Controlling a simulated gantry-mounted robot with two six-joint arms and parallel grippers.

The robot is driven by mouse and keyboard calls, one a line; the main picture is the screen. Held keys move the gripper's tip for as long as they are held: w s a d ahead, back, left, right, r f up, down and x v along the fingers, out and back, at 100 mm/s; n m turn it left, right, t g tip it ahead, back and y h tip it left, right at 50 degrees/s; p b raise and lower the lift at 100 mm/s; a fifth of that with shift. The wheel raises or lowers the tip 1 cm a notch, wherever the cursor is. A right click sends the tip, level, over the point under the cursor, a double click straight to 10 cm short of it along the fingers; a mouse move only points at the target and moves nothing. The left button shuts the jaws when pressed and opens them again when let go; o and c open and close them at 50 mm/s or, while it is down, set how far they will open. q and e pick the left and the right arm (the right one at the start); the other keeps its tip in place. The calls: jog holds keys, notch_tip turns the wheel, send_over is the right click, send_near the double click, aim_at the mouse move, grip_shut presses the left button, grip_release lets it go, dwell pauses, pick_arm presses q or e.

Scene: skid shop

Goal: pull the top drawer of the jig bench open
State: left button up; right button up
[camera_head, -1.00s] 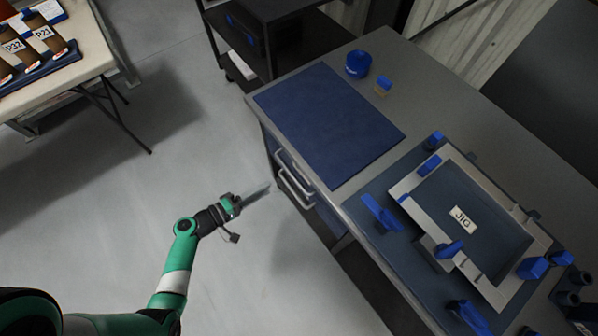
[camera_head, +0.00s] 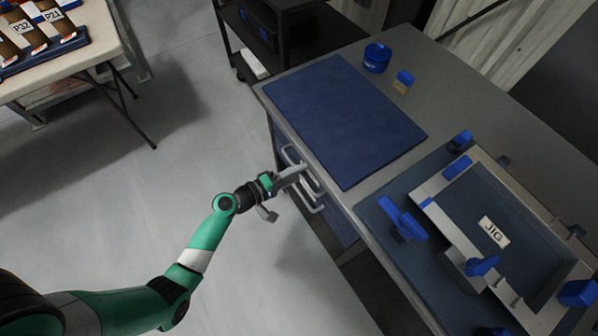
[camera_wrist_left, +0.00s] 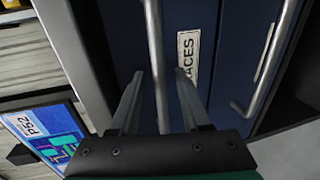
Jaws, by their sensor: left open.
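The jig bench (camera_head: 440,95) stands at the right with blue drawer fronts on its left side. Two pale bar handles show there, the top drawer's handle (camera_head: 289,154) and a lower handle (camera_head: 318,208). My left gripper (camera_head: 303,169) is at these handles. In the left wrist view the left gripper (camera_wrist_left: 162,80) is open, with the top handle (camera_wrist_left: 155,45) running between its fingers. The top drawer front (camera_wrist_left: 203,20) is blue with a partly hidden label ending in "ACES". The lower handle (camera_wrist_left: 272,60) is to the right. The drawer looks closed. My right gripper is out of view.
A blue mat (camera_head: 340,115) and a jig frame (camera_head: 450,185) with blue clamps are on the bench top. A dark cart (camera_head: 290,50) stands behind the bench. A pale table (camera_head: 90,55) is at upper left. The floor left of the drawers is clear.

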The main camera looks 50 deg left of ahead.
pick_arm(q)
grip_shut()
dwell(1.3)
